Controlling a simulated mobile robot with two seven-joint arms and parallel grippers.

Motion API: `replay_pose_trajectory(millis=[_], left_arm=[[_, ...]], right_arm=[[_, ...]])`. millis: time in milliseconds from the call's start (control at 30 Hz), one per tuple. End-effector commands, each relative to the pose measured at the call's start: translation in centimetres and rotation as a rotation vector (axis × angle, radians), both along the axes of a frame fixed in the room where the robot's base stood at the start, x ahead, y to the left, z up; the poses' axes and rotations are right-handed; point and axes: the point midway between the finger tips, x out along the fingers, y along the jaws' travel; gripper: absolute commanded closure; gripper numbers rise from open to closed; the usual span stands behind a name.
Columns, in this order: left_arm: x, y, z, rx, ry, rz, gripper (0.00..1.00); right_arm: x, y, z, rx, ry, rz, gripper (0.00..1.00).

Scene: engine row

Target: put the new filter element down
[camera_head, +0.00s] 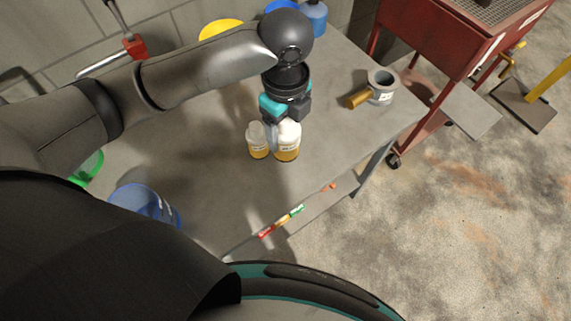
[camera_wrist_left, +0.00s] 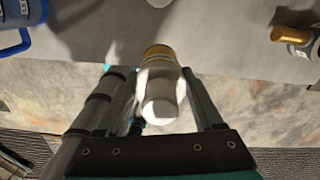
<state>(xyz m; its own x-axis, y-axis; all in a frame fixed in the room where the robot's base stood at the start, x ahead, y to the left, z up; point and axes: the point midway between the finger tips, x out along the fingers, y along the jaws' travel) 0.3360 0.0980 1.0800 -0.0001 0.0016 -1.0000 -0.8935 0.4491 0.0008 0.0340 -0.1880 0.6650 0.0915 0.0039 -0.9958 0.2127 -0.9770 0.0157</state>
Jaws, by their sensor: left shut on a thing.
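My left gripper (camera_head: 283,128) points down over the workbench and is shut on the new filter element (camera_head: 288,141), a small piece with a white top and an amber lower part. In the left wrist view the element (camera_wrist_left: 159,85) sits between the two fingers of the gripper (camera_wrist_left: 165,110), with its amber end away from the palm. I cannot tell whether its lower end touches the bench. A similar white-and-amber piece (camera_head: 257,142) stands just left of it in the head view. My right gripper is not in view.
The grey workbench (camera_head: 215,185) has free room left of the gripper. A grey cup-like part (camera_head: 381,87) and a gold cylinder (camera_head: 357,99) lie to the right. A blue container (camera_head: 140,200) is at lower left. A red cart (camera_head: 440,45) stands beyond the bench's right end.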

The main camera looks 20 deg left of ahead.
Motion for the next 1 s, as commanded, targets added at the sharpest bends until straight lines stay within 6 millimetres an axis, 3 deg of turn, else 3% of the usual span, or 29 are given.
replay_pose_trajectory(millis=[100, 333, 533, 800, 1000], left_arm=[[-0.1, 0.0, -3.6, 0.001, 0.005, 0.001, 0.89], [0.0, 0.0, -8.6, 0.002, 0.001, 0.000, 0.89], [0.0, 0.0, -10.2, 0.000, 0.000, -0.002, 0.89], [0.0, 0.0, -13.9, 0.000, -0.001, -0.002, 0.89], [0.0, 0.0, -14.0, 0.000, -0.002, -0.003, 0.89]], right_arm=[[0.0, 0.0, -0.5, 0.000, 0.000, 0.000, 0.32], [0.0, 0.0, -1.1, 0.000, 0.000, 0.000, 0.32], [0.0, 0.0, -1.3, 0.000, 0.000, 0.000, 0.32], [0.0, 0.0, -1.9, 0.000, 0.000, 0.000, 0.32], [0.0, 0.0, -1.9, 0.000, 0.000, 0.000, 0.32]])
